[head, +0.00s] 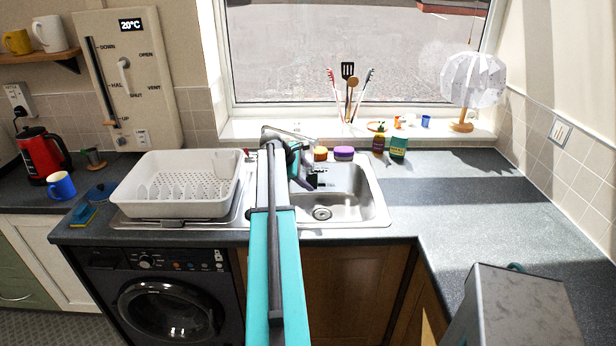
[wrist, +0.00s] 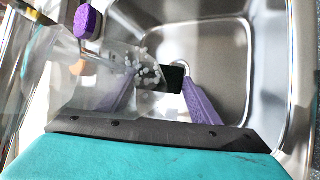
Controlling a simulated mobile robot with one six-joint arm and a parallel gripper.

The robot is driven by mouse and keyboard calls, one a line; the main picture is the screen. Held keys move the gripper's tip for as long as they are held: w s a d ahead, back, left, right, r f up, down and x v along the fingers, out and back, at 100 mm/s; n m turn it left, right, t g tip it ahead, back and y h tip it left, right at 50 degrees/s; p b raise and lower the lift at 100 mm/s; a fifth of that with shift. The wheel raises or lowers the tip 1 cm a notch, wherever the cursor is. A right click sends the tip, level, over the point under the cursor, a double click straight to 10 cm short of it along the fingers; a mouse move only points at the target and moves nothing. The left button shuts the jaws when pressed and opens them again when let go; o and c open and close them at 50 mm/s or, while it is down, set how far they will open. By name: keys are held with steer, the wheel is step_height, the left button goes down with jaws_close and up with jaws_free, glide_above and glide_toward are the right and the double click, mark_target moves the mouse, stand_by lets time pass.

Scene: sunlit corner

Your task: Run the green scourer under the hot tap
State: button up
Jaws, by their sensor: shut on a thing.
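My gripper (head: 304,177) is over the left part of the steel sink (head: 377,205), reaching down toward the basin. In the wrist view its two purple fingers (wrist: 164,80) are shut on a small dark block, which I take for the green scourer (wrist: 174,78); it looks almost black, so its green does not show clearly. A pale, bubbly patch like water or suds (wrist: 146,66) lies right beside it. The grey tap (head: 287,134) is behind my arm at the sink's back edge, partly hidden. I cannot tell its hot side.
A purple scourer (head: 344,153) and an orange one (head: 320,153) sit behind the sink, near a dark bottle (head: 378,143) and a green tin (head: 398,147). A white dish rack (head: 180,207) stands left. The right worktop (head: 470,185) is mostly clear.

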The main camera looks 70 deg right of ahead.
stand_by(0.3)
steer(key=shift+s+a, duration=0.2)
steer(key=shift+a, duration=0.2)
steer(key=s+a+p, duration=0.1)
steer(key=a, duration=0.6)
stand_by(0.8)
steer(key=shift+s+a+r, duration=0.1)
steer(key=shift+a, duration=0.05)
stand_by(1.3)
steer(key=a+r+p, duration=0.3)
steer(key=a, duration=0.1)
steer(key=shift+s+a+r, duration=0.4)
stand_by(0.4)
steer(key=shift+w, duration=0.15)
stand_by(0.5)
